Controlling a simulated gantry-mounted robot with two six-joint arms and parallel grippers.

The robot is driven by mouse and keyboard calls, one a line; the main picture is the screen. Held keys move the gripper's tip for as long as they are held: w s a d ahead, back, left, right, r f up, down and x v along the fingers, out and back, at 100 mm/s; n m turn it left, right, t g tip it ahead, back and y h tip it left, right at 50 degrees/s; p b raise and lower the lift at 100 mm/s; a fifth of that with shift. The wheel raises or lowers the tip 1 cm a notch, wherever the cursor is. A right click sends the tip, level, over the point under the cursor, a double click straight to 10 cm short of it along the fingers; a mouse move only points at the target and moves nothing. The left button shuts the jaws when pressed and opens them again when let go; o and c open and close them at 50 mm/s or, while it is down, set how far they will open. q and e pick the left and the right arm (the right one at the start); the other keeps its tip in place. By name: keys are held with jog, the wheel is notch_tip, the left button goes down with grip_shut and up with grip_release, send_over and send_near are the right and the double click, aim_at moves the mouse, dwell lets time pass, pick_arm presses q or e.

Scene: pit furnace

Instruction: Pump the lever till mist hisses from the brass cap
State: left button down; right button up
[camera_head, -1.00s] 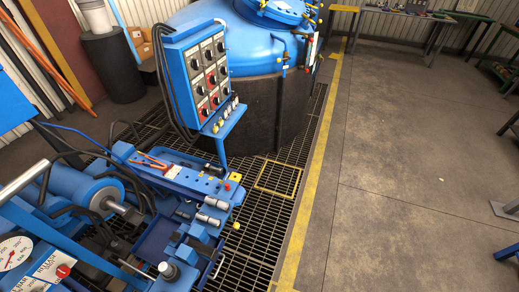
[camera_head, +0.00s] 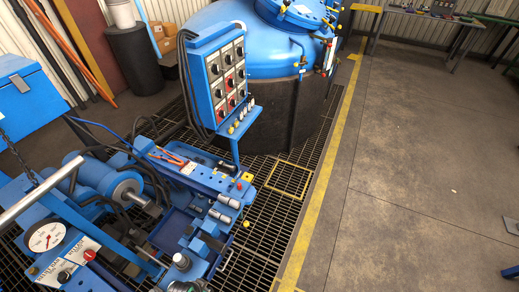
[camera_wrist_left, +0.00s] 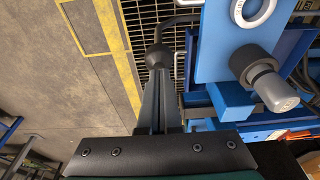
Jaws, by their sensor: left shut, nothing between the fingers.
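In the left wrist view my left gripper (camera_wrist_left: 160,82) is shut and empty. Its dark fingers point at a black ball knob (camera_wrist_left: 158,56) on the end of a bent grey rod (camera_wrist_left: 182,21). The fingertips overlap the knob's lower edge in the picture; I cannot tell whether they touch. The rod may be the lever. A grey knob with a black collar (camera_wrist_left: 272,88) stands on the blue block to the right. In the head view a polished bar (camera_head: 42,190) slants over the blue machine. I cannot pick out the brass cap or any mist. My right gripper is not in view.
A dial gauge (camera_head: 47,236) sits at the lower left. A blue switch cabinet (camera_head: 199,58) stands before a large blue-topped vessel (camera_head: 262,45). Grating (camera_head: 262,235) borders a yellow floor line (camera_head: 318,200); the concrete floor (camera_head: 410,170) to the right is largely clear.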

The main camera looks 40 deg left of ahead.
pick_arm(q)
notch_tip(320, 180, down, 11)
jog(key=d+b, duration=0.2)
jog(key=b, duration=0.8)
jog(key=shift+w+d, duration=0.15)
jog(key=shift+d, duration=0.2)
jog(key=a+r+p, duration=0.1)
jog(key=r+p, duration=0.6)
jog(key=a+r+p, duration=0.1)
jog(key=r+p, duration=0.2)
jog(key=r, duration=0.1)
jog(key=shift+a+r+p, duration=0.15)
jog(key=shift+a+p, duration=0.2)
jog(key=shift+s+f, duration=0.2)
jog(key=shift+f, duration=0.1)
